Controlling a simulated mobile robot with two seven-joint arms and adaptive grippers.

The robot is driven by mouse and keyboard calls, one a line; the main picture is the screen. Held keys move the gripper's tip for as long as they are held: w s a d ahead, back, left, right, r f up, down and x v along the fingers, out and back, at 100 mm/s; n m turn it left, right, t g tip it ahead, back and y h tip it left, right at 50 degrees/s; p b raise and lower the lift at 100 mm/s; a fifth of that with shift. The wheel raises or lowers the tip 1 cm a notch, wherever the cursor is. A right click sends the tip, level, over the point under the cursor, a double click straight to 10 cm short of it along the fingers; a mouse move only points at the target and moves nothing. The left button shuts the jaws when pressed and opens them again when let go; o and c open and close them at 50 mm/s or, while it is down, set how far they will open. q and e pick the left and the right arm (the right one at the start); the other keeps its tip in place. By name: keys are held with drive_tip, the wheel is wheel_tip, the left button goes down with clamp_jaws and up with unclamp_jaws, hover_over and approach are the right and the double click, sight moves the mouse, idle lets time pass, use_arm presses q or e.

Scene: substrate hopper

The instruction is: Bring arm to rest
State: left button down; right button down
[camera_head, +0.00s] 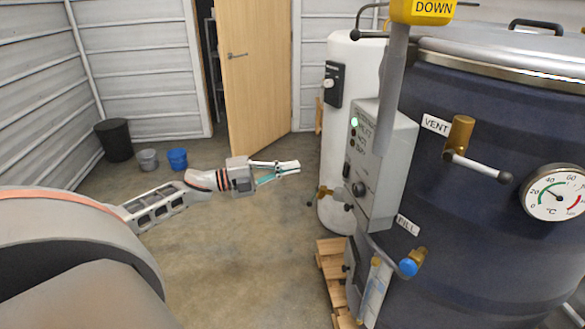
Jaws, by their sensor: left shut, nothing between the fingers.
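My left arm comes in from the left and reaches out over the floor at mid height. Its gripper (285,170) points right, toward the white tank and the grey control box, and looks apart from both. Its fingers are shut with nothing between them. My right gripper is not in view.
A dark blue vessel (468,235) with a vent valve (459,134), a fill valve (412,262) and a dial gauge (555,193) fills the right. A grey control box (398,165) and white tank (345,130) stand beside it. A wooden door (255,75) is behind. Open floor lies below my arm.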

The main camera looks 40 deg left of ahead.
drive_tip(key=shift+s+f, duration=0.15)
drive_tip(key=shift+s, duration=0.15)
